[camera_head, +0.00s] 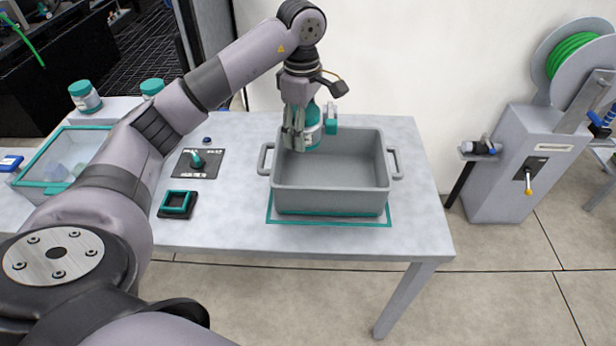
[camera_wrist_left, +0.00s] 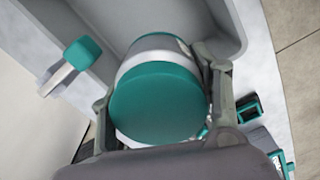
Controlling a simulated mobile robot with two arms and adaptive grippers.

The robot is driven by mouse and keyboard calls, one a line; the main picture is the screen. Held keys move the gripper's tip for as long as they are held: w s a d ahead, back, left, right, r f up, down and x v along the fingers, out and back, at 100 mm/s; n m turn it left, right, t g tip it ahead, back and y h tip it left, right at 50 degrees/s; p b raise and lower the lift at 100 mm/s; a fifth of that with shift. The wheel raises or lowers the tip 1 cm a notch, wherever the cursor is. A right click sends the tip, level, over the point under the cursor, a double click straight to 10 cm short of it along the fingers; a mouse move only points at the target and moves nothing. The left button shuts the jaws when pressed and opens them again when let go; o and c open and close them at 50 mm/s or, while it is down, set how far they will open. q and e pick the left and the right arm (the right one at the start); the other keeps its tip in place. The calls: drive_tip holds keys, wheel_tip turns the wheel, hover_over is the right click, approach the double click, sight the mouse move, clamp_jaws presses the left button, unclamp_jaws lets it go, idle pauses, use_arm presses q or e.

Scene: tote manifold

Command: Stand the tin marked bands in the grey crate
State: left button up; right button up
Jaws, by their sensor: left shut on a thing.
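My left gripper (camera_head: 298,140) points down over the back left part of the grey crate (camera_head: 330,202). It is shut on a tin (camera_head: 313,128) with a teal lid and a pale body, held upright or nearly so. In the left wrist view the tin's round teal lid (camera_wrist_left: 158,103) sits between the two fingers of the gripper (camera_wrist_left: 165,110). The tin's marking is not readable. I cannot tell whether its base touches the crate floor. The visible crate floor is empty. My right gripper is not in view.
A teal-and-white piece (camera_head: 331,115) is at the crate's back rim. The crate stands on a teal-outlined area of the table (camera_head: 240,235). To the left are a black mat with a teal knob (camera_head: 197,160), a small dark tray (camera_head: 177,205), a teal-rimmed clear box (camera_head: 45,187) and teal-lidded jars (camera_head: 86,100).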

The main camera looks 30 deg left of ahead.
use_arm(q)
hover_over(303, 181)
wheel_tip(303, 181, down, 8)
drive_tip(key=shift+r, duration=0.1)
drive_tip(key=shift+f, duration=2.7)
drive_tip(key=shift+f, duration=0.1)
drive_tip(key=o, duration=1.2)
drive_tip(key=shift+d, duration=0.1)
